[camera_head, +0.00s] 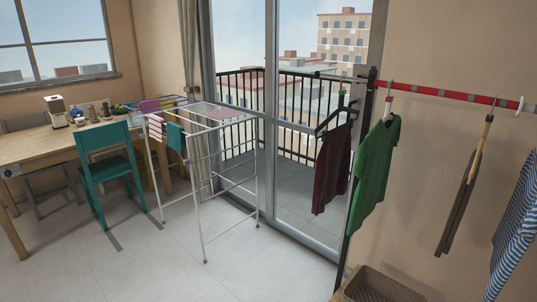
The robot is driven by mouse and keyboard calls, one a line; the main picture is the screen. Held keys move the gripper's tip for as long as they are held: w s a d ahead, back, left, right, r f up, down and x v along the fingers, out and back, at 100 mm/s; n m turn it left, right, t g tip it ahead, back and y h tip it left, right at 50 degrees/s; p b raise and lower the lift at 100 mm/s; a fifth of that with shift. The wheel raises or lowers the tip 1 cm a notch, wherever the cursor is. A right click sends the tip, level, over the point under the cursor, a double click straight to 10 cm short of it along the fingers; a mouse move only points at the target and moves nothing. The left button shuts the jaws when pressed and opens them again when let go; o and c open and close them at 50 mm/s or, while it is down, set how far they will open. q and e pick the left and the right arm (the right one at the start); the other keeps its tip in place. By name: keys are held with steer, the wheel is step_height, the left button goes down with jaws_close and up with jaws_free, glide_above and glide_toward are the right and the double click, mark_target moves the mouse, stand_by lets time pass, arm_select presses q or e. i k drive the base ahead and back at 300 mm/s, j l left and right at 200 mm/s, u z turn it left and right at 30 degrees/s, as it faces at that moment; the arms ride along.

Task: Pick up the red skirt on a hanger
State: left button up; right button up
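A dark maroon-red garment (332,168), which looks like the skirt, hangs upright in the head view, in front of the glass door, right of the middle. It hangs from a dark hanger (338,112) whose hook reaches up to the left end of the clothes rail. A green shirt (375,165) hangs just to its right, close beside it. Neither of my grippers is in view.
The red clothes rail (440,93) also carries a dark garment (458,205) and a blue-striped one (515,225). A wicker basket (385,286) stands below. A white drying rack (203,205) and a teal chair (108,165) are left. Open floor lies in front.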

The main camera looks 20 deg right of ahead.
mark_target(333, 162)
steer(key=i+j+z, duration=0.2)
steer(key=i, duration=0.2)
steer(key=i+z, duration=0.25)
steer(key=i, duration=0.2)
steer(key=i+j+z, duration=0.2)
steer(key=i+j, duration=0.1)
steer(key=i, duration=0.1)
